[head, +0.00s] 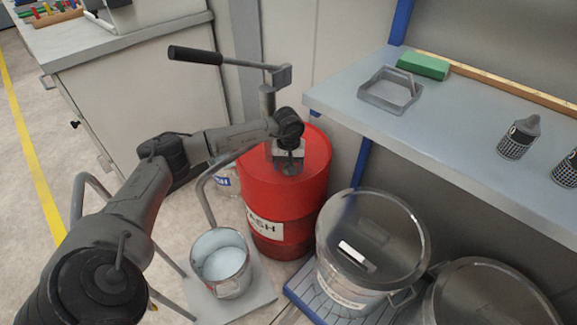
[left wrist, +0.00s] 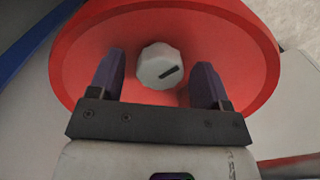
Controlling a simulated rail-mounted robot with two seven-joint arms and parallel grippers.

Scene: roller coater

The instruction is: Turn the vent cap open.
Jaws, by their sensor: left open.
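The vent cap (left wrist: 158,66) is a pale, many-sided knob with a dark slanted mark, on top of the red drum (left wrist: 255,50). In the head view the red drum (head: 313,165) stands in the middle and my left arm and gripper hide the cap. My left gripper (left wrist: 160,68) is open and points down at the drum top. Its two dark fingers lie on either side of the cap in the left wrist view, with a visible gap on each side. I cannot tell how far above the cap they are. My right gripper is not in view.
A hand pump with a black handle (head: 195,55) rises behind my wrist. An open bucket (head: 221,263) stands front left of the drum and a lidded bin (head: 372,240) front right. A grey bench (head: 450,130) with a green block (head: 423,66) runs along the right.

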